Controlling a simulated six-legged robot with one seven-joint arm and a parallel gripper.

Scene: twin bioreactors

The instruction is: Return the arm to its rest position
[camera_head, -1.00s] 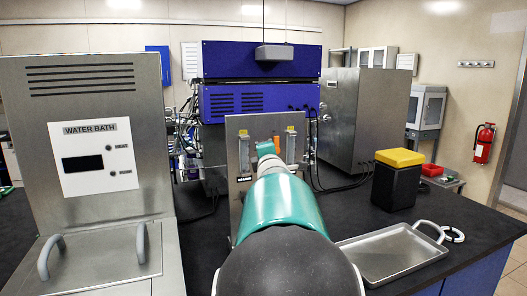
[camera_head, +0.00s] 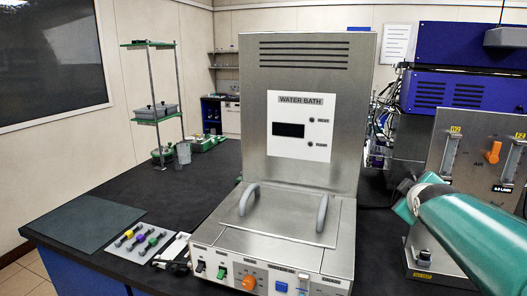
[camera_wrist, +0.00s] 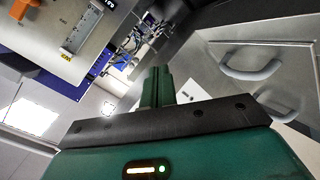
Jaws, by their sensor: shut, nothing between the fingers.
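My arm, in teal, reaches in from the right edge of the head view, in front of the flowmeter panel (camera_head: 472,165). My gripper shows in the wrist view (camera_wrist: 157,90), its two green fingers together with nothing between them. In the head view the fingertips are not clearly seen. The gripper is in the air, with the water bath (camera_head: 290,150) to the left of the arm. The bath's grey lid handles also show in the wrist view (camera_wrist: 250,72).
Several coloured items (camera_head: 140,240) lie on a white tray beside a dark mat (camera_head: 85,222) at the left. A green-shelved rack (camera_head: 155,118) stands behind. A blue-fronted unit (camera_head: 455,88) is at the back right. The black bench is clear between mat and rack.

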